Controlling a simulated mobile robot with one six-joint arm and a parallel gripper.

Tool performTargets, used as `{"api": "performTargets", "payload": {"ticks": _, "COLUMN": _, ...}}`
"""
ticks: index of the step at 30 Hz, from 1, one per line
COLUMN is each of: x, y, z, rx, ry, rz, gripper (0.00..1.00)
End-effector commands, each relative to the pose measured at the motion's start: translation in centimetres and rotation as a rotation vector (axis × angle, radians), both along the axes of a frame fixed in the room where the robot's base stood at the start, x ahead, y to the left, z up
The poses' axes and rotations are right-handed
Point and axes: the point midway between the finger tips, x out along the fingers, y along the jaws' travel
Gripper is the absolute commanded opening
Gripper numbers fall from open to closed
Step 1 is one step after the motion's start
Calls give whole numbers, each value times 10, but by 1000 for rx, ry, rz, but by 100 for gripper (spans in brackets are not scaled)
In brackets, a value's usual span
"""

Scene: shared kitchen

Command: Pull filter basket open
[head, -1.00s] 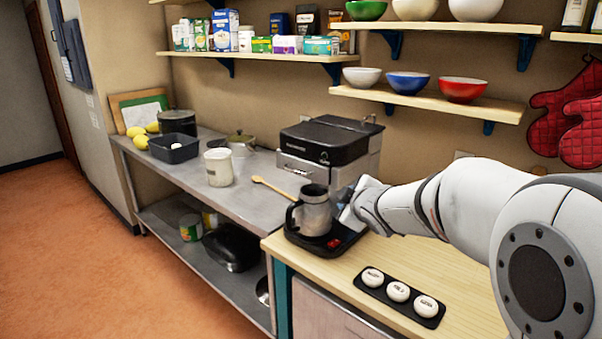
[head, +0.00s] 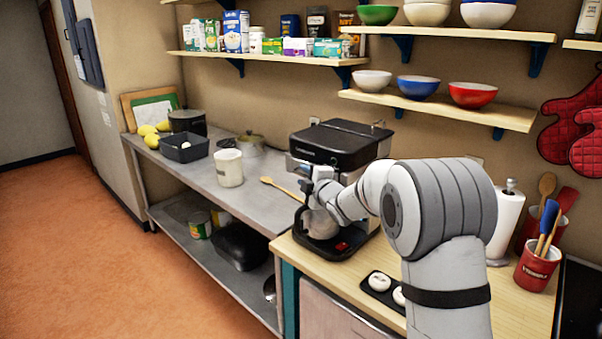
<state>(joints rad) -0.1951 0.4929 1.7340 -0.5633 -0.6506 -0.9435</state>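The coffee machine (head: 350,142) has a black top and a grey front, and stands at the back of the wooden counter. Its filter basket front (head: 314,152) is the grey band under the black top, partly hidden by my gripper and apparently closed. My gripper (head: 307,187) is in front of the machine, just below that band and above the carafe. Its fingers are small and dark here, so I cannot tell their opening or whether they touch the basket. The steel carafe (head: 319,224) stands on the machine's base, partly hidden by my arm.
A wooden spoon (head: 281,188) and a white canister (head: 229,168) are left of the machine. A black tray with white round pieces (head: 379,282) lies at the counter front. A paper towel roll (head: 506,226) and utensil crock (head: 537,267) stand right. Shelves hang above.

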Motion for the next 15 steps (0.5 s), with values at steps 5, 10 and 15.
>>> {"api": "performTargets", "payload": {"ticks": 5, "x": 5, "y": 3, "z": -1, "rx": 0, "ry": 1, "rz": -1, "gripper": 32}}
{"api": "performTargets", "payload": {"ticks": 10, "x": 5, "y": 2, "z": -1, "rx": 1, "ry": 1, "rz": -1, "gripper": 32}}
{"api": "performTargets", "payload": {"ticks": 15, "x": 5, "y": 2, "z": -1, "rx": 1, "ry": 1, "rz": -1, "gripper": 19}}
